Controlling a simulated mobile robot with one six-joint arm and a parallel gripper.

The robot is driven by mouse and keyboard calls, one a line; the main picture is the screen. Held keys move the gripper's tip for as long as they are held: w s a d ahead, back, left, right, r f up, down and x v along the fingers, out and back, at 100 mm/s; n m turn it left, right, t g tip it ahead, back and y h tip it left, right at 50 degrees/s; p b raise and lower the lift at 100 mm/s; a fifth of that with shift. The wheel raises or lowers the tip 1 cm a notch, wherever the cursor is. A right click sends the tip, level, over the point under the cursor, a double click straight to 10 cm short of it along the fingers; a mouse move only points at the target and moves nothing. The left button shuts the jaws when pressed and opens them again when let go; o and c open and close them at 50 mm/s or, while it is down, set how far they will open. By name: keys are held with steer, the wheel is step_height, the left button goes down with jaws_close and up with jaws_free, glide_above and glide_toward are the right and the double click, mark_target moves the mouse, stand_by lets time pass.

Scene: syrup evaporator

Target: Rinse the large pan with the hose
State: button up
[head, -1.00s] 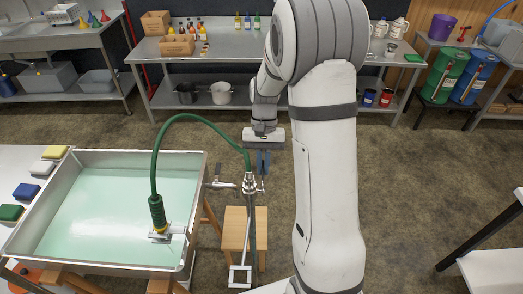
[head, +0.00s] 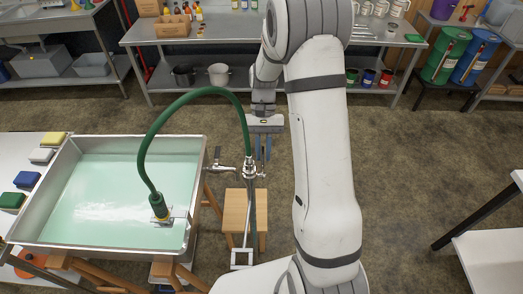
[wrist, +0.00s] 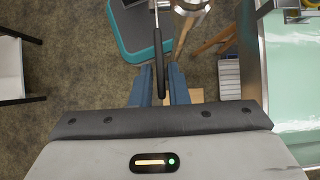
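The large pan (head: 200,172) is a shallow metal tray on wooden legs at the left, with pale green liquid across its floor. A green hose (head: 190,97) arches from a metal valve stand (head: 249,172) to a nozzle (head: 158,205) pointing into the pan's near right corner. Whitish streaks (head: 110,212) show on the liquid left of the nozzle. My gripper (head: 261,150) is beside the stand. In the wrist view its blue fingers (wrist: 160,85) are apart, with a dark lever (wrist: 160,82) between them. Narrow gaps seem to show beside the lever; contact is unclear.
A small wooden stool (head: 236,212) stands by the valve. Coloured sponges (head: 27,180) lie on a white table left of the pan. A workbench (head: 165,40) runs along the back. A white-topped table (head: 492,258) is at the right, with open floor before it.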

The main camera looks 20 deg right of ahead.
steer(key=shift+o, duration=1.4)
steer(key=shift+r, duration=0.1)
steer(key=shift+w+r, duration=0.2)
steer(key=shift+w, duration=0.1)
steer(key=b+v, duration=0.1)
steer(key=v, duration=0.6)
steer(key=shift+b, duration=0.3)
steer(key=shift+s, duration=0.15)
